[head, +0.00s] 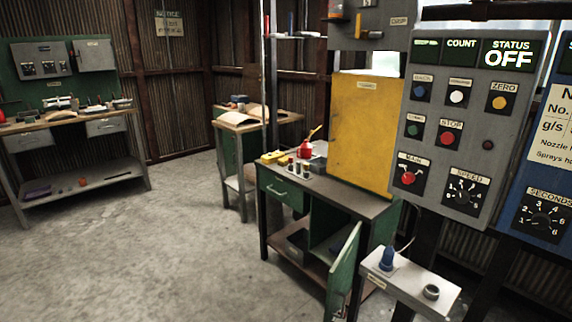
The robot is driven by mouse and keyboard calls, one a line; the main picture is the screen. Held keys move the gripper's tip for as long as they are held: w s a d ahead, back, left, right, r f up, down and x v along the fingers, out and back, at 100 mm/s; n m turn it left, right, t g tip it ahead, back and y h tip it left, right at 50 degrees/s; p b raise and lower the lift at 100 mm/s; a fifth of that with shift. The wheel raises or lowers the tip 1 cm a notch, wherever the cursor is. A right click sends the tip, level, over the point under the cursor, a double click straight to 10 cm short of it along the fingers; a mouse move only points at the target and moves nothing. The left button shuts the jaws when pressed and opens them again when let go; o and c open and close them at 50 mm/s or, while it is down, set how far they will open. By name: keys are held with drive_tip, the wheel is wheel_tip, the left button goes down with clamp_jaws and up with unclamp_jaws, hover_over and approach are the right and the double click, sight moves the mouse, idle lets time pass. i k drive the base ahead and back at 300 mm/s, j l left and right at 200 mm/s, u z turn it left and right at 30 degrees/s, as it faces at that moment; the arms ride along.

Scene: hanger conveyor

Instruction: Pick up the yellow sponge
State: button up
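A small yellow block (273,157), which looks like the yellow sponge, lies at the back left corner of the green workbench top (335,198). It is small in view, so its texture cannot be told. Several small bottles or jars (299,168) stand just right of it, with a red can (305,153) behind them. My gripper is not in view.
The bench's green door (343,275) hangs open to the front. A tall yellow panel (360,130) stands at its back right. A grey control box (465,130) and pale ledge (415,284) fill the right side. The concrete floor (165,240) left is clear.

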sight(284, 162)
drive_tip(key=i+j+u, duration=0.3)
drive_tip(key=i, duration=0.3)
drive_tip(key=i+u, duration=0.3)
drive_tip(key=i, duration=0.35)
